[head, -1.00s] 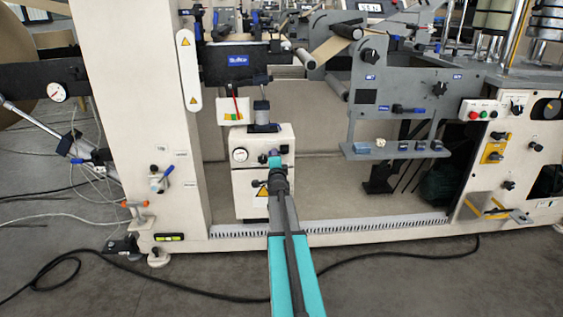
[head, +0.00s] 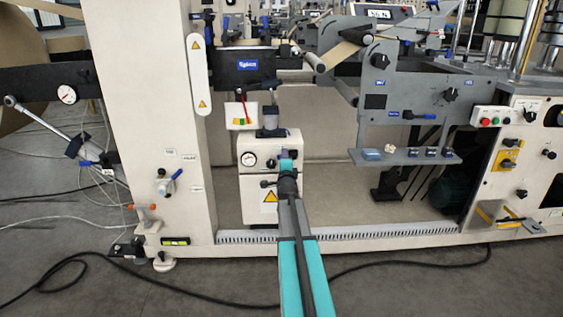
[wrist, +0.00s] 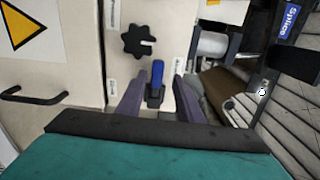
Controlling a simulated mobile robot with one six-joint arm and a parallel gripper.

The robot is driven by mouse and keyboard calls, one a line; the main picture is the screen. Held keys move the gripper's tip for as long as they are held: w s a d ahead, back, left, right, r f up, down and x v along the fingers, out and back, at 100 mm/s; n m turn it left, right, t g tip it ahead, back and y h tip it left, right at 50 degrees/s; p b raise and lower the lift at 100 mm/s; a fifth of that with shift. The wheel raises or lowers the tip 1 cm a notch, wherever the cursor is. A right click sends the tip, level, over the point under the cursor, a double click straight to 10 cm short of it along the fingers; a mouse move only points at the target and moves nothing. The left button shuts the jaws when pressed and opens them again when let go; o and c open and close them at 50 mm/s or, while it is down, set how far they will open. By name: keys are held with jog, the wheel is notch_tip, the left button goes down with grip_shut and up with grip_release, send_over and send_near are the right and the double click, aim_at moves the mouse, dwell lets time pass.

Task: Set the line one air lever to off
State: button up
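A small blue lever (wrist: 157,75) on a dark base is on a cream panel in the wrist view, below a black star knob (wrist: 138,41). It points up in that picture. My gripper (wrist: 160,82) is open, with its two purple fingers on either side of the lever and a gap showing on each side. I cannot tell how deep the lever sits between the fingertips. In the head view my gripper (head: 287,162) is in front of the cream box (head: 254,208) with a gauge, and my arm hides that lever. The lever's label text is not readable.
Another blue-handled valve (head: 167,184) is on the cream column at left. A black handle (wrist: 35,97) and a yellow warning triangle (wrist: 22,25) are beside the knob in the wrist view. A grey shelf (head: 404,157) with blue parts juts out at right.

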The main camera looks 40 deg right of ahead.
jog(key=shift+w+a+f, duration=0.1)
jog(key=shift+a+f, duration=0.05)
jog(key=shift+a, duration=0.15)
jog(key=p+v, duration=0.2)
jog(key=v, duration=1.1)
jog(key=shift+s, duration=0.35)
dwell(0.5)
jog(key=shift+a, duration=0.1)
